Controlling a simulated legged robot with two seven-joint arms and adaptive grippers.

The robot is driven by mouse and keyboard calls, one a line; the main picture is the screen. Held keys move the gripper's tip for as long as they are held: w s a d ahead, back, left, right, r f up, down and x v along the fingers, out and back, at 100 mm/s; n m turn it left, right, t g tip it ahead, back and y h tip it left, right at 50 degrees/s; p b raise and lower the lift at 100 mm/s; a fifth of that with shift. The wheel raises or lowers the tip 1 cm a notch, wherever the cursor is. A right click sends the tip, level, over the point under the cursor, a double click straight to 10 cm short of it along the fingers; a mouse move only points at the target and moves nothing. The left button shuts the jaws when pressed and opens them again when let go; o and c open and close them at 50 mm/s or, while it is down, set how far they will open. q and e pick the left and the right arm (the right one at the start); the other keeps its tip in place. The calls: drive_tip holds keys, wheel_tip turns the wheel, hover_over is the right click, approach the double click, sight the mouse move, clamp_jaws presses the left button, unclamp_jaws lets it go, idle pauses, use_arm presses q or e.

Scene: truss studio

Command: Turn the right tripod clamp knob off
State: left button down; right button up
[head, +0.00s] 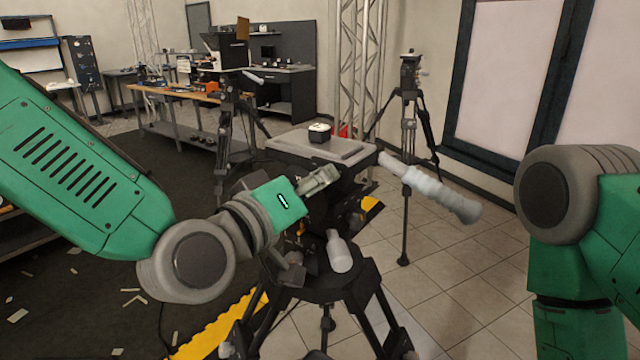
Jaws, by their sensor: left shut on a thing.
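A black tripod (320,287) stands in front of me with a grey flat plate (285,143) on its head. My left gripper (322,180) reaches in from the left, just below the plate's front edge. It is shut on a small part of the tripod head, which its fingers hide, so I cannot tell which knob it is. A pale grey knob or lever (340,252) sticks up lower on the tripod, apart from the gripper. A long pale handle (432,190) points out to the right from the head. My right arm shows at the right edge, its gripper out of view.
A small black-and-white device (319,132) sits on the plate. Two more tripods stand behind, one at left (228,120) and one at right (408,110). A wooden workbench (180,94) is at the back left. Tiled floor (480,260) at right is clear.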

use_arm(q)
drive_tip(key=n, duration=0.2)
drive_tip(key=n+b, duration=0.1)
drive_tip(key=n, duration=0.1)
drive_tip(key=shift+s+f+n, duration=0.1)
drive_tip(key=shift+f+n, duration=0.3)
drive_tip(key=n+b, duration=0.1)
drive_tip(key=n, duration=0.3)
drive_tip(key=shift+n, duration=0.3)
drive_tip(key=c, duration=1.3)
unclamp_jaws()
drive_tip(key=shift+a+r, duration=0.1)
drive_tip(key=shift+r, duration=0.1)
